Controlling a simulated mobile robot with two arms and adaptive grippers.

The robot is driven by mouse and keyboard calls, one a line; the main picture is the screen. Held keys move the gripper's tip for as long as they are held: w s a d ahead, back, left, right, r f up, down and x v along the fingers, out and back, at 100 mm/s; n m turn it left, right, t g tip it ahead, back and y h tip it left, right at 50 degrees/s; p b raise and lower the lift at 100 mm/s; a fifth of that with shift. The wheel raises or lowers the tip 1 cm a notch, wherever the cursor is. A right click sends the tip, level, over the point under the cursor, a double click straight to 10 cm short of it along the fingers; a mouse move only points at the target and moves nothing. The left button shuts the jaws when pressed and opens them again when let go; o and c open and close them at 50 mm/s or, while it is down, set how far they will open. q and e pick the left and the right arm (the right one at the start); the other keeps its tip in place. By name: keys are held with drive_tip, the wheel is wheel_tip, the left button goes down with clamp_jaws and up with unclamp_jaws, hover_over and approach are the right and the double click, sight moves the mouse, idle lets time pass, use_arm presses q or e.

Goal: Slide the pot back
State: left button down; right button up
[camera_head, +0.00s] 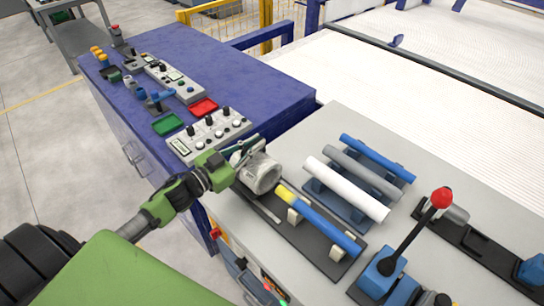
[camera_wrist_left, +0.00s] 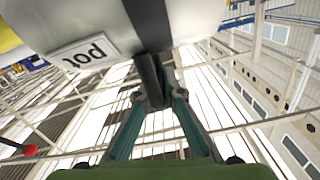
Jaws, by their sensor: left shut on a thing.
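The pot (camera_head: 262,176) is a light grey, open-ended cylinder at the left end of a black rail (camera_head: 262,208) on the grey bench. In the left wrist view, the pot (camera_wrist_left: 190,22) fills the top and bears a label reading "pot" (camera_wrist_left: 83,54). My left gripper (camera_head: 243,152) is at the pot's far left side. The wrist view shows its green fingers (camera_wrist_left: 156,95) closed around a dark handle (camera_wrist_left: 150,75) that sticks out from the pot. A blue pipe with a yellow tip (camera_head: 318,222) lies on supports on the rail, its tip close to the pot's open end. My right gripper is out of view.
White, grey and blue pipes (camera_head: 360,172) lie on a rack beside the rail. A red-knobbed lever (camera_head: 415,235) stands at the right. A blue bench with a control panel (camera_head: 208,134) and red and green trays (camera_head: 204,106) lies behind the pot.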

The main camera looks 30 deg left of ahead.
use_arm(q)
drive_tip(key=shift+w+a, duration=0.25)
drive_tip(key=shift+a, duration=0.5)
drive_tip(key=shift+d+r, duration=0.15)
drive_tip(key=shift+d, duration=0.05)
drive_tip(key=c, duration=2.1)
unclamp_jaws()
drive_tip(key=shift+a, duration=0.1)
drive_tip(key=shift+c, duration=0.2)
drive_tip(key=shift+a, duration=0.1)
drive_tip(key=shift+s+f, duration=0.2)
drive_tip(key=shift+s, duration=0.05)
drive_tip(key=v, duration=1.1)
drive_tip(key=shift+s+a, duration=0.15)
drive_tip(key=shift+s, duration=0.1)
